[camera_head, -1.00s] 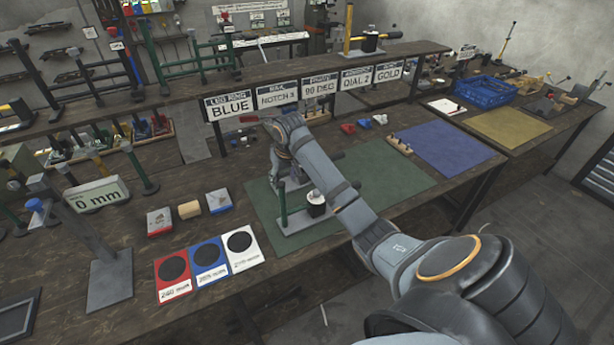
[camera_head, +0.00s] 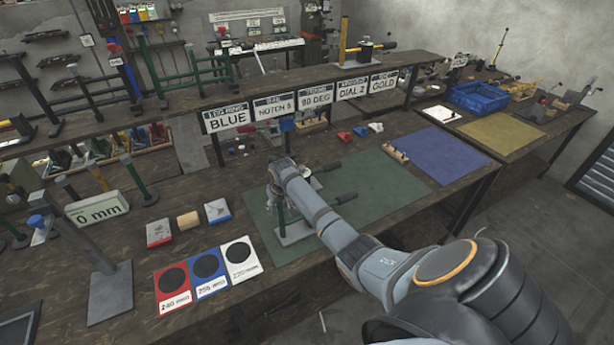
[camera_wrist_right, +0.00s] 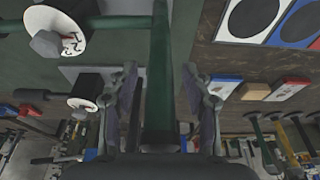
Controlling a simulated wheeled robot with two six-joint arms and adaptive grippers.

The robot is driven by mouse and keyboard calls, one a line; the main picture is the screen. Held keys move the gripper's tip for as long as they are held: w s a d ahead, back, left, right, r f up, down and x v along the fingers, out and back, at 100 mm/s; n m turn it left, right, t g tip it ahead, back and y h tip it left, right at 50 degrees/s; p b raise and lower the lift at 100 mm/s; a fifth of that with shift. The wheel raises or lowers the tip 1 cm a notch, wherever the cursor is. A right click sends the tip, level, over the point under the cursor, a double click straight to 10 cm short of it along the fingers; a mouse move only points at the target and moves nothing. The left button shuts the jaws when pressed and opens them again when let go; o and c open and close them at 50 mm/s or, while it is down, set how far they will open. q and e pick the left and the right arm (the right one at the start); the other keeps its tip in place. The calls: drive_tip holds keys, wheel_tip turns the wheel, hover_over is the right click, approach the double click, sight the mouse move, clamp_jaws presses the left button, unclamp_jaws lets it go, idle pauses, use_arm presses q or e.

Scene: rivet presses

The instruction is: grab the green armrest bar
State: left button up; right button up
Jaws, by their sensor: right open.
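The green armrest bar (camera_wrist_right: 160,75) runs lengthwise through the middle of the right wrist view. My right gripper (camera_wrist_right: 162,92) is open, with one finger on each side of the bar; I see gaps, so it is not clamped. In the head view my right gripper (camera_head: 279,190) is over the grey-based fixture (camera_head: 296,234) on the green mat (camera_head: 375,190). A green upright (camera_head: 281,218) shows below it; my wrist hides much of the fixture. My left gripper is not in view.
A white round dial (camera_wrist_right: 60,35) and black-handled parts lie close left of the bar in the wrist view. Red, blue and white cards (camera_head: 207,264) lie left of the mat. Signs (camera_head: 228,118) stand behind. The blue mat (camera_head: 440,155) is mostly clear.

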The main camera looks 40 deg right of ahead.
clamp_jaws()
drive_tip(key=shift+r, duration=0.2)
idle(0.6)
